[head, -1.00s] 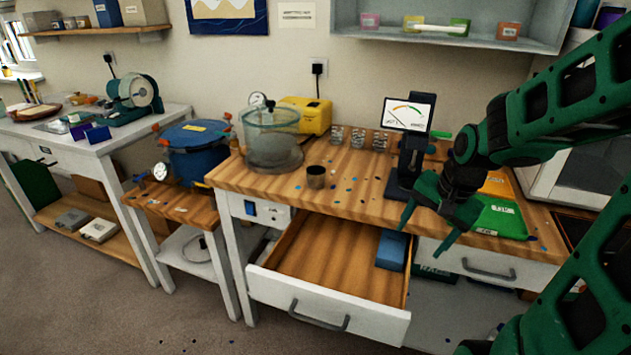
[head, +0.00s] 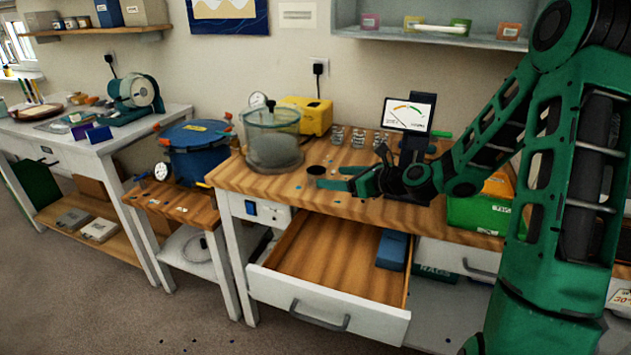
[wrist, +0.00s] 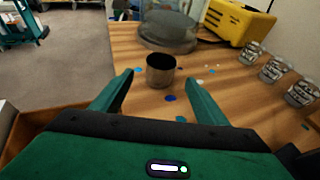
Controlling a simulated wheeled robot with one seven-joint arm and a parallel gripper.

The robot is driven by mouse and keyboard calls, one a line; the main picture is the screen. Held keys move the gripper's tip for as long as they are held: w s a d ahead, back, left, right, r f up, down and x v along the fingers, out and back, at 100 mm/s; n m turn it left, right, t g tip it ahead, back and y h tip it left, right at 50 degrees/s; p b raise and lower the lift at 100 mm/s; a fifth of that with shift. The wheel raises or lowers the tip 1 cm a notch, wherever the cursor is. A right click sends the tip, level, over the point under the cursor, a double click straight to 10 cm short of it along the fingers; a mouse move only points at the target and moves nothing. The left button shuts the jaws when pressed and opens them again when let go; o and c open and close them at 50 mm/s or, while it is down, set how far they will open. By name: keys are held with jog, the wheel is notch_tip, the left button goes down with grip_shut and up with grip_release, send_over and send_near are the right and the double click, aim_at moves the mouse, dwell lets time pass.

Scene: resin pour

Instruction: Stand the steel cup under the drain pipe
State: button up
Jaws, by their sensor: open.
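The steel cup (head: 316,170) stands upright on the wooden workbench, partly hidden by my gripper in the head view. In the wrist view the cup (wrist: 160,71) is dark inside and stands at the fingertips, centred between them, with a gap on each side. My gripper (head: 330,178) is low over the bench, open and empty, its fingers pointing left at the cup; it also shows in the wrist view (wrist: 158,80). I cannot clearly make out the drain pipe. A blue pot (head: 196,150) with a gauge stands on the lower wooden stand to the left.
A clear vacuum chamber (head: 272,138) stands behind and left of the cup, with a yellow pump (head: 306,115) behind it. An open drawer (head: 335,260) juts out below the bench.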

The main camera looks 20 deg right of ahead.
aim_at(310, 170)
jog(key=shift+r+x, duration=0.15)
jog(key=shift+x, duration=2)
jog(key=shift+r+x, duration=0.1)
jog(key=shift+x, duration=2.05)
jog(key=shift+w, duration=0.1)
jog(key=c, duration=1.2)
jog(key=shift+r, duration=0.1)
jog(key=shift+r, duration=0.45)
jog(key=r, duration=0.2)
jog(key=a+r, duration=0.1)
jog(key=shift+s+r, duration=0.35)
jog(key=s+a+r, duration=0.2)
jog(key=a, duration=0.1)
jog(key=s+a+r, duration=0.4)
jog(key=a, duration=0.1)
jog(key=shift+a+r, duration=0.1)
jog(key=shift+a, duration=0.25)
